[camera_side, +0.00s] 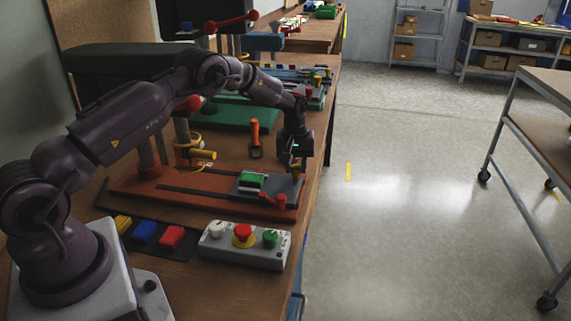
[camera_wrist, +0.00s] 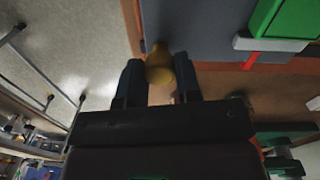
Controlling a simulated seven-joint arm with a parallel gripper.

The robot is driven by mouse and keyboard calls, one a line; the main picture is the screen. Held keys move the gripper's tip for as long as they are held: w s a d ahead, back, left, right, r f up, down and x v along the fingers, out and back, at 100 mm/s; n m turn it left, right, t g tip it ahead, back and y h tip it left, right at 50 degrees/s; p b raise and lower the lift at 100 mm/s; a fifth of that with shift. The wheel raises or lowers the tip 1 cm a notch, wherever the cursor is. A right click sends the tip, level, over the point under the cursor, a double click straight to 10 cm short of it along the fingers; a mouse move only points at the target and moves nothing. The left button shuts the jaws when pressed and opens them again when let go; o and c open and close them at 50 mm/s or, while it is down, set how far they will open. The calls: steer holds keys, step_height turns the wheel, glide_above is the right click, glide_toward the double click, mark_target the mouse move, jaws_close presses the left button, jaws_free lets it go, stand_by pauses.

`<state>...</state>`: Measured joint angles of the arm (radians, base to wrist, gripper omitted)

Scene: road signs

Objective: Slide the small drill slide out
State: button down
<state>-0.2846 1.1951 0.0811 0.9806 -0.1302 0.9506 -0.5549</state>
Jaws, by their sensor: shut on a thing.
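The small drill slide is a grey plate (camera_side: 284,192) at the right end of the red-brown drill base (camera_side: 132,190), near the bench edge. A green block (camera_side: 252,180) is clamped on the plate; the plate (camera_wrist: 195,30) and block (camera_wrist: 284,20) also show in the wrist view. A brass-coloured knob (camera_wrist: 159,64) stands at the plate's edge. My gripper (camera_side: 296,168) is over the plate's far right corner, fingers pointing down. In the wrist view its two dark fingers (camera_wrist: 160,82) are shut on the knob. The fingers partly hide the knob's lower part.
A button box (camera_side: 243,244) and a tray of coloured blocks (camera_side: 143,233) lie in front of the base. The drill column (camera_side: 183,140) stands behind, with an orange-handled tool (camera_side: 255,138) nearby. Open floor (camera_side: 400,200) lies right of the bench.

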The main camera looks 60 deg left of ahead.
steer(key=shift+w+d, duration=0.3)
steer(key=shift+d, duration=0.05)
steer(key=c, duration=0.8)
jaws_free()
steer(key=shift+s+a, duration=0.1)
steer(key=shift+a+r, duration=0.1)
steer(key=shift+r, duration=0.5)
step_height(320, 180, up, 12)
steer(key=shift+s, duration=0.25)
steer(key=shift+f, duration=0.1)
